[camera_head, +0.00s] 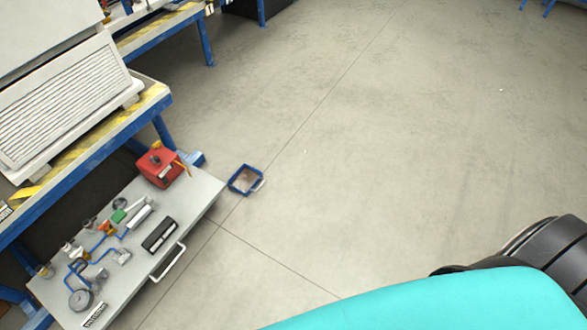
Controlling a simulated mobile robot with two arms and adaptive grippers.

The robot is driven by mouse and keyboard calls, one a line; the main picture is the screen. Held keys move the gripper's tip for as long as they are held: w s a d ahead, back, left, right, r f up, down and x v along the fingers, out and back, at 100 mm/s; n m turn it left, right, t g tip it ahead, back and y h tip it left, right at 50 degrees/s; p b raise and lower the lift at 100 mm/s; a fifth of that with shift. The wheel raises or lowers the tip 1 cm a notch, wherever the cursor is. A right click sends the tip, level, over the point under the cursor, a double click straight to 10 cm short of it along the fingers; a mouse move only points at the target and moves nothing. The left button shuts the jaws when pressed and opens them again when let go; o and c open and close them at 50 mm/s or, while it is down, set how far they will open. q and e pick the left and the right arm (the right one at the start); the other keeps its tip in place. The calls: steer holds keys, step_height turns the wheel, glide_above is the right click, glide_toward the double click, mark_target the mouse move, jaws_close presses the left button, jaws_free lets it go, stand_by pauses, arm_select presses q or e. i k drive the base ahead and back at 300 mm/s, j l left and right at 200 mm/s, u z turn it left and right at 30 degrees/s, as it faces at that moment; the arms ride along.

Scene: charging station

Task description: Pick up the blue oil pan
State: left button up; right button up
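The blue oil pan (236,187) is a small square pan with a blue rim and a brownish inside. It lies on the floor just right of the far right corner of a grey tool table. A light handle or edge shows at its right side. Neither gripper is in view, and nothing is touching the pan from above.
The grey table (205,200) at lower left bears a red box (159,166), a black case (159,235) and several small tools and parts. A blue-framed bench (164,131) stands behind it. The concrete floor (400,130) right of the pan is clear.

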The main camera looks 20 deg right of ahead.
mark_target(247, 177)
steer(key=z, duration=0.25)
steer(key=i+l+z, duration=0.1)
steer(key=i+z, duration=0.15)
steer(key=i, duration=1.55)
